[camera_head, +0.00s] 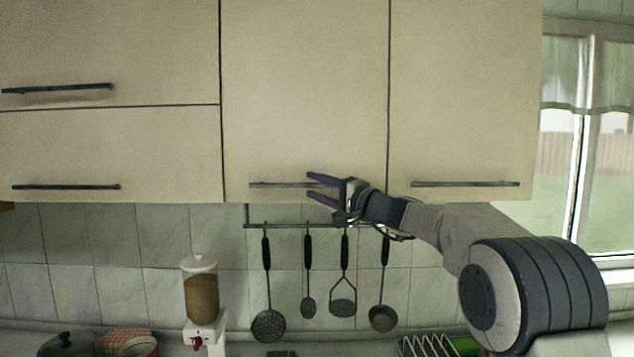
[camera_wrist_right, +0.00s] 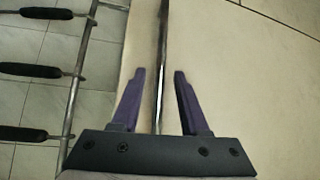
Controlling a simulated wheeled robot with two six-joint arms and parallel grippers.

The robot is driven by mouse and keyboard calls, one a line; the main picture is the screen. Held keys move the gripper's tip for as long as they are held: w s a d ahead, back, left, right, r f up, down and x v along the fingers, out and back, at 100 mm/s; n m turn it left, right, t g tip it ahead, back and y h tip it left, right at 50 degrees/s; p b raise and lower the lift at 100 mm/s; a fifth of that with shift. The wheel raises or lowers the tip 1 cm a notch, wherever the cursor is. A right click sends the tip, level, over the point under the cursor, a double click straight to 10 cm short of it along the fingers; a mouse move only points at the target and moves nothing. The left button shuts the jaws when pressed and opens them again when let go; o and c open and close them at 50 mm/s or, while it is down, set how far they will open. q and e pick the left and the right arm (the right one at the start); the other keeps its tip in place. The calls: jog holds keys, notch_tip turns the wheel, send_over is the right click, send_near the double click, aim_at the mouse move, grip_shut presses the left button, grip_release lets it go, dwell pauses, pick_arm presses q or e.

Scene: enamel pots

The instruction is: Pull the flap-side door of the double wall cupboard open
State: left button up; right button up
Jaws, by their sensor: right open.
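The double wall cupboard has two cream doors side by side. The left door (camera_head: 304,95), next to the flap fronts (camera_head: 110,50), is closed, and so is the right door (camera_head: 462,95). The left door's dark bar handle (camera_head: 268,185) runs along its bottom edge. My right gripper (camera_head: 308,186) is open in front of this handle, its purple fingers above and below the bar. In the right wrist view the handle bar (camera_wrist_right: 162,60) runs between the two open fingers (camera_wrist_right: 157,95); neither finger visibly touches it. The right door has its own bar handle (camera_head: 465,184). My left gripper is not in view.
A rail (camera_head: 285,226) with several hanging utensils runs just under the cupboard, close to my right gripper. A dispenser (camera_head: 202,300) stands below left, and a dish rack (camera_head: 425,346) below right. A window (camera_head: 590,150) is at the right.

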grip_shut()
dwell(1.4)
